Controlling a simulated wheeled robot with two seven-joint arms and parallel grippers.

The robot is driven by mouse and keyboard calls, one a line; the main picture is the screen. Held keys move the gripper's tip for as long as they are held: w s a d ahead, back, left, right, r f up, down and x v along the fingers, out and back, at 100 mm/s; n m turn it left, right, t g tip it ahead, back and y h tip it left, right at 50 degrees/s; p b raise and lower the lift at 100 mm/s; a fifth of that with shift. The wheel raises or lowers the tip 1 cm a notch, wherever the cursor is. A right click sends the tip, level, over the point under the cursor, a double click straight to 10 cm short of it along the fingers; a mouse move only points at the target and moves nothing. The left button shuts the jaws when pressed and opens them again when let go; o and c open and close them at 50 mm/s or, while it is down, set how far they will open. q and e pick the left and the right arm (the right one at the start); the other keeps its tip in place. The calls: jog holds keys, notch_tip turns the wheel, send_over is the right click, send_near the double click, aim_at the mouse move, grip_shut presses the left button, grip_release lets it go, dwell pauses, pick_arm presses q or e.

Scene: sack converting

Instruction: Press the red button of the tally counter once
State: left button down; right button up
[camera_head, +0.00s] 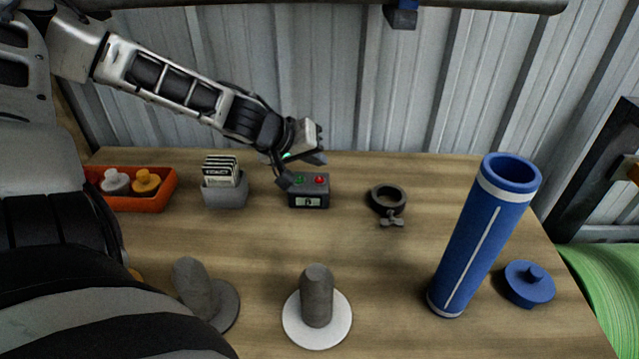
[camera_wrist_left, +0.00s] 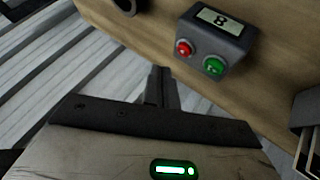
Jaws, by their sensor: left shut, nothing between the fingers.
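The tally counter (camera_head: 309,201) is a small dark grey box near the back of the table. It has a green button (camera_head: 299,180) at left, a red button (camera_head: 320,180) at right and a small display on its front. In the left wrist view the counter (camera_wrist_left: 235,38) shows its red button (camera_wrist_left: 184,48), green button (camera_wrist_left: 214,66) and a digit that looks like an 8. My left gripper (camera_head: 284,182) is shut and empty, pointing down by the counter's left rear, near the green button. In the wrist view its fingers (camera_wrist_left: 158,88) appear apart from the red button. My right gripper is out of view.
A grey card holder (camera_head: 225,193) and an orange tray (camera_head: 165,194) with knobs stand left. A dark ring clamp (camera_head: 388,200) lies right. A blue tube (camera_head: 475,235), blue lid (camera_head: 529,284) and two grey pegs (camera_head: 317,295) (camera_head: 196,288) are nearer. A corrugated wall stands behind.

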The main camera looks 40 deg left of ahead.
aim_at(315, 184)
pick_arm(q)
jog(key=shift+f+b, duration=0.35)
jog(key=shift+f, duration=0.5)
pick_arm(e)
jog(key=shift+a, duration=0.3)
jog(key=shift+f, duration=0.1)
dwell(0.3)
pick_arm(q)
jog(key=shift+f, duration=0.2)
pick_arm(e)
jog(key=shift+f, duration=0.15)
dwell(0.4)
pick_arm(q)
jog(key=shift+f+b, duration=0.25)
jog(key=shift+b, duration=0.2)
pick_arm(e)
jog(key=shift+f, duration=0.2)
